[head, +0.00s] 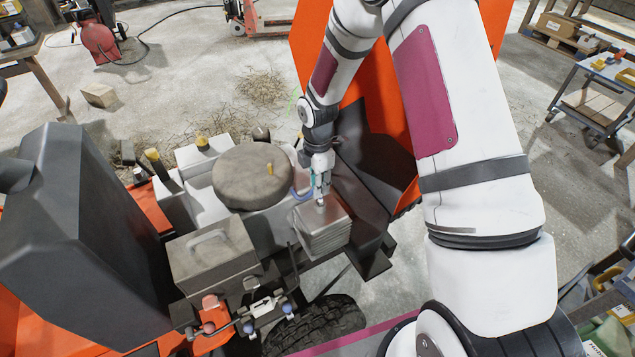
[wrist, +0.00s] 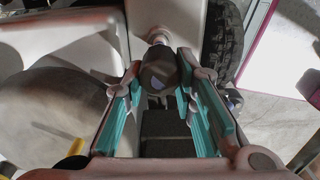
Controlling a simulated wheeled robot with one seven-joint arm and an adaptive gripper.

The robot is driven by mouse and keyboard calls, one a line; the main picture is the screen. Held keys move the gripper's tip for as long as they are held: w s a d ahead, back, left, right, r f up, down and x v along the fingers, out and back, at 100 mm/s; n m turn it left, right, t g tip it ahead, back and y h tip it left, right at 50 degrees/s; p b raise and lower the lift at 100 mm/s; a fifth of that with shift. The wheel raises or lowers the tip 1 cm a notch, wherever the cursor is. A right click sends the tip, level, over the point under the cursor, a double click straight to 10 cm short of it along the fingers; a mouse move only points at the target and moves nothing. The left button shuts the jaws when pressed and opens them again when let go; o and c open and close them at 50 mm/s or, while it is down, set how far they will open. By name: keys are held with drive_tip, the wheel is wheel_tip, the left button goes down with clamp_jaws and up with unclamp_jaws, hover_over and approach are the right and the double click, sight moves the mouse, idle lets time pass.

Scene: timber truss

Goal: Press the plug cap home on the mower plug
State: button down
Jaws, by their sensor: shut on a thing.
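The mower engine fills the middle of the head view, and my gripper (head: 320,187) reaches down to its right side, beside the round engine cover. In the wrist view my gripper (wrist: 159,74) has its teal-padded fingers closed on either side of the dark, round plug cap (wrist: 158,68). A pale metal fitting, apparently the mower plug (wrist: 157,35), shows just beyond the cap. The cap hides part of it, so I cannot tell how far the cap sits on it.
The round cover (head: 252,176) stands close left of my gripper. A ribbed grey box (head: 322,234) is just below it. An orange panel (head: 300,50) rises behind the arm. A dark tyre (head: 315,325) is at the bottom. Straw-strewn floor (head: 200,80) lies beyond.

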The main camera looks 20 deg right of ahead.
sight(318, 202)
drive_tip(key=shift+f+b, duration=1.1)
drive_tip(key=shift+f, duration=1)
drive_tip(key=c, duration=1.2)
unclamp_jaws()
wheel_tip(318, 202, up, 12)
drive_tip(key=shift+s+r, duration=0.1)
drive_tip(key=shift+r, duration=0.15)
drive_tip(key=s+d+r+m+t+p, duration=0.1)
drive_tip(key=s+r+m+p, duration=0.2)
drive_tip(key=r, duration=0.5)
drive_tip(key=s+r+m+h, duration=0.1)
drive_tip(key=s+r+m, duration=0.2)
drive_tip(key=s+r, duration=0.35)
drive_tip(key=s+d+r+m+t+p, duration=0.1)
drive_tip(key=s+r+m+p, duration=0.2)
drive_tip(key=r, duration=0.5)
drive_tip(key=s+r+m+p, duration=0.1)
drive_tip(key=s+r+m, duration=0.2)
drive_tip(key=s, duration=0.4)
drive_tip(key=s+r+m+t+p, duration=0.1)
drive_tip(key=s+r+m, duration=0.3)
drive_tip(key=s, duration=0.3)
drive_tip(key=s+a+r+m+t+y+p, duration=0.1)
drive_tip(key=s+r+m, duration=0.3)
drive_tip(key=s, duration=0.3)
